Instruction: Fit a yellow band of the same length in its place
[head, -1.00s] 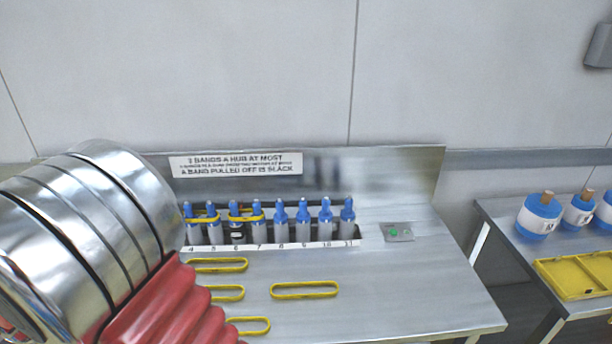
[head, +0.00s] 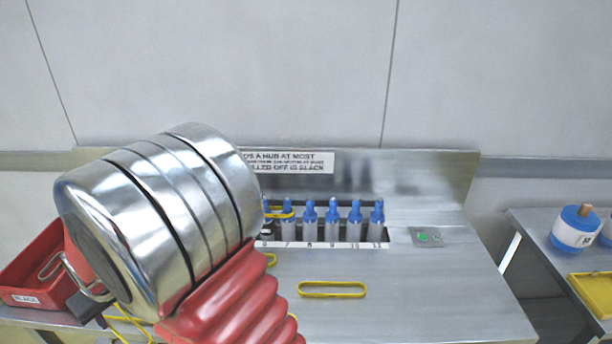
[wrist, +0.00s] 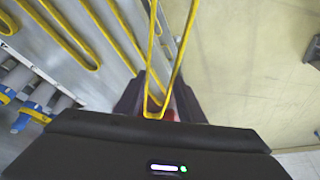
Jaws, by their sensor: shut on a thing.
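In the wrist view my gripper (wrist: 156,108) is shut on a yellow band (wrist: 181,56), which stretches away from the jaws as a long narrow loop. In the head view my arm hides most of the gripper. A row of numbered hubs with blue tops (head: 332,215) stands at the back of the steel bench; the lower-numbered ones are hidden by my arm. A yellow band (head: 280,214) sits around the tops of hubs at the left of the visible row. A loose yellow band (head: 332,290) lies on the bench. More loose bands (wrist: 80,45) show in the wrist view.
A panel with a green button (head: 424,237) is right of the hubs. A side table at right holds blue-and-white containers (head: 574,232) and a yellow tray (head: 592,290). The bench's right front is clear.

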